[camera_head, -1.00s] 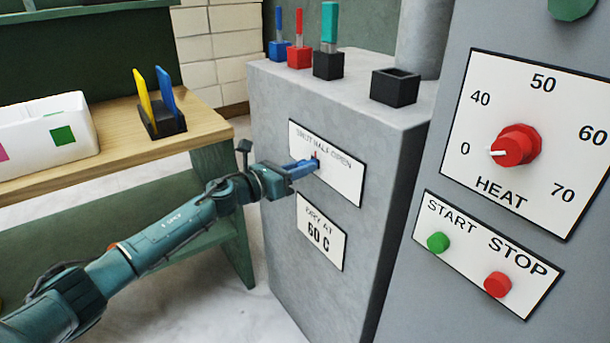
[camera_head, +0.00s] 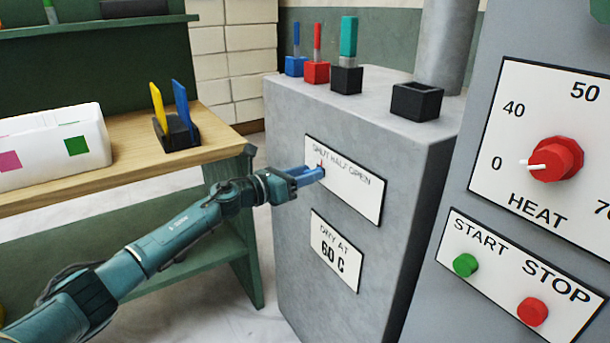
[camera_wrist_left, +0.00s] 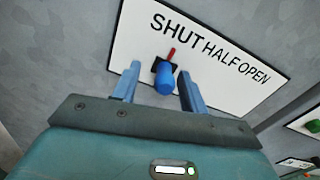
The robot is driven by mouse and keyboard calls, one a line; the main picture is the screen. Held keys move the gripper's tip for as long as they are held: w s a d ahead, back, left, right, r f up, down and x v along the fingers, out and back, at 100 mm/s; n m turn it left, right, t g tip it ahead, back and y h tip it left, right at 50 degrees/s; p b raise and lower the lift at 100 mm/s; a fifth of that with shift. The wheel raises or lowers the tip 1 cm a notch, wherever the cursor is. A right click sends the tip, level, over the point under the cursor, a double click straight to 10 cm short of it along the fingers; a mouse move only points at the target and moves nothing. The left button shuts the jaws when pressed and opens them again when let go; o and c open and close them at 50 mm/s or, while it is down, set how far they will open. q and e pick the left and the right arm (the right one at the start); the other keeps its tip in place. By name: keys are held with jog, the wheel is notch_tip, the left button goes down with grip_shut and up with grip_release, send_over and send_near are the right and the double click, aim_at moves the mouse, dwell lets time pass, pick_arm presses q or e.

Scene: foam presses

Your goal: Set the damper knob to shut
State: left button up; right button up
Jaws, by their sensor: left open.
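The damper knob (camera_wrist_left: 163,78) is blue with a black base and a red pointer. It sits on the white damper plate (camera_wrist_left: 225,60), marked SHUT, HALF, OPEN from left to right. The pointer points up at the word SHUT. The plate (camera_head: 355,190) is on the side of the grey cabinet in the head view. My left gripper (camera_wrist_left: 159,84) is open, one finger on each side of the knob, with a gap visible on both sides. In the head view the left gripper (camera_head: 312,174) hides most of the knob. My right gripper is not in view.
A "DRY AT 60 C" sign (camera_head: 334,252) is below the plate. At the right, a grey panel holds a red heat knob (camera_head: 555,160), a green start button (camera_head: 465,265) and a red stop button (camera_head: 532,311). A wooden bench (camera_head: 215,140) stands at the left.

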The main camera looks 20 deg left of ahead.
pick_arm(q)
jog(key=b+v, duration=0.1)
jog(key=v, duration=1.2)
